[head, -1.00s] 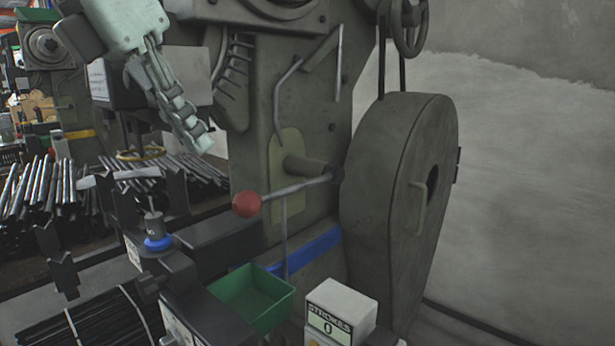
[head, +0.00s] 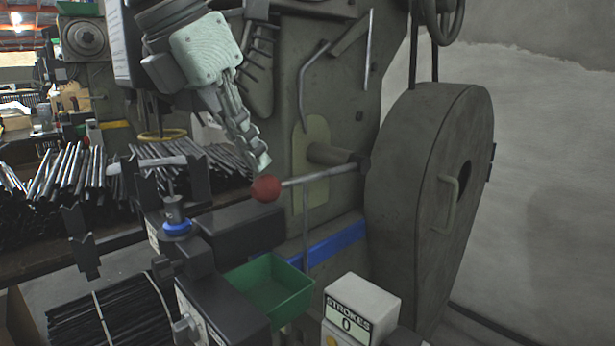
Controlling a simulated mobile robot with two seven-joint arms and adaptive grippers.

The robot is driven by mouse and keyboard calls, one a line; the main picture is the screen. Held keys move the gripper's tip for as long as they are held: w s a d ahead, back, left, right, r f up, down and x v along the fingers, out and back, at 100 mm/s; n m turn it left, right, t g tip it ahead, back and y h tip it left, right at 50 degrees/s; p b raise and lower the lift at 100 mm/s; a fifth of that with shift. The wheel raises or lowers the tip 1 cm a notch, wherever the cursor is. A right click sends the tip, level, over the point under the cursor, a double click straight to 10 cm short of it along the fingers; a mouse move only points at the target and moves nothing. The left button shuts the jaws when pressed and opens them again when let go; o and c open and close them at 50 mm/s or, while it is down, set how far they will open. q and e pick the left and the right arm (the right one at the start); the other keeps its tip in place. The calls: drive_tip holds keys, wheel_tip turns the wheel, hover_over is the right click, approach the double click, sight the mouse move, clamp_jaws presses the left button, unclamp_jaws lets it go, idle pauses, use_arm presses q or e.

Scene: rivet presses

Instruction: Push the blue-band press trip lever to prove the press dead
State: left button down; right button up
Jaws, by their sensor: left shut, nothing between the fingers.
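The blue-band press (head: 345,100) stands in the middle, with a blue band (head: 338,242) low on its body. Its trip lever (head: 318,175) is a metal rod running left from a pivot on the press side to a red ball knob (head: 266,189). My left gripper (head: 257,163) is shut and empty, pointing down, with its fingertips just above the red knob. Whether the fingertips touch the knob I cannot tell. My right gripper is not in view.
A strokes counter (head: 361,304) reading 0 and a green tray (head: 272,288) sit below the lever. A large wheel guard (head: 425,200) stands to the right. Metal rods (head: 65,185) lie on a bench at the left. Another press with a yellow band (head: 114,124) stands behind.

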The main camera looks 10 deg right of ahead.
use_arm(q)
drive_tip(key=shift+w+d+f, duration=0.1)
drive_tip(key=shift+f, duration=0.2)
